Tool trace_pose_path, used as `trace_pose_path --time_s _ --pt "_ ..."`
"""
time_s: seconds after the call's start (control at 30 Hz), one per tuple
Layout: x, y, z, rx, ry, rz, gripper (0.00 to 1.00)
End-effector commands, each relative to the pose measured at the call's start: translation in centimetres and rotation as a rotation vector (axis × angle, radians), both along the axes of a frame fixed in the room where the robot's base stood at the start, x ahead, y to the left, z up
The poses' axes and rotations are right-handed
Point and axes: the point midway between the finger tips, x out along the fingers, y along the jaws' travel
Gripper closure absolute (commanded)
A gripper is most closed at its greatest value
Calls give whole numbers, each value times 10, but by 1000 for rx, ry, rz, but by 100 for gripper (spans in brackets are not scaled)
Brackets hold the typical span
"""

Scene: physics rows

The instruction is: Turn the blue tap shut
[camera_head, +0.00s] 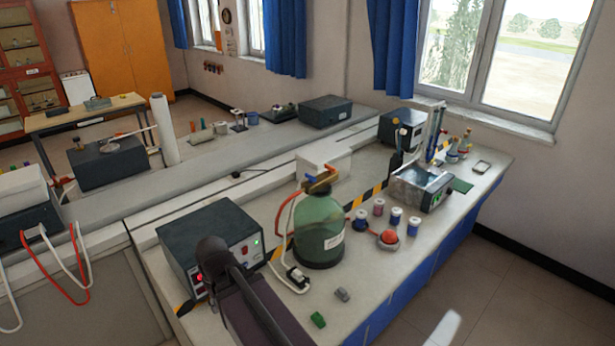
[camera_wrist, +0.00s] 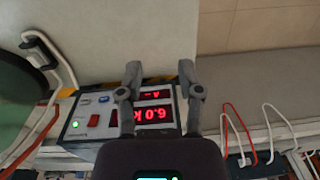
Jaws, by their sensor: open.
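A large green bottle (camera_head: 320,235) with a pale label stands on the bench in the head view. On its top is a fitting with an orange-brown bar and a blue part, which looks like the blue tap (camera_head: 319,188). How far the tap is turned is too small to tell. In the wrist view my gripper (camera_wrist: 160,72) is open, with nothing seen between its fingers, and points towards the power supply (camera_wrist: 108,128). The bottle's dark green side (camera_wrist: 22,95) shows at the left edge there. The tap is not seen in the wrist view.
The power supply (camera_head: 212,240) with lit red digits stands left of the bottle, near my dark arm. A red and white tube (camera_head: 283,215) runs beside the bottle. Several small jars (camera_head: 396,216) and a red ball-like object (camera_head: 389,237) stand to its right.

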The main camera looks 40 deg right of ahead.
Motion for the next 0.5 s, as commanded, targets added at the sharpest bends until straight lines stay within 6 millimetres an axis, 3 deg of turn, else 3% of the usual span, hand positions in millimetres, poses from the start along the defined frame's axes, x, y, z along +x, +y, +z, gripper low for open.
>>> trace_pose_path --time_s 0.27,0.5 --pt "24 -21 -2 150 -62 54 53" --pt "52 -57 3 317 -195 116 53"
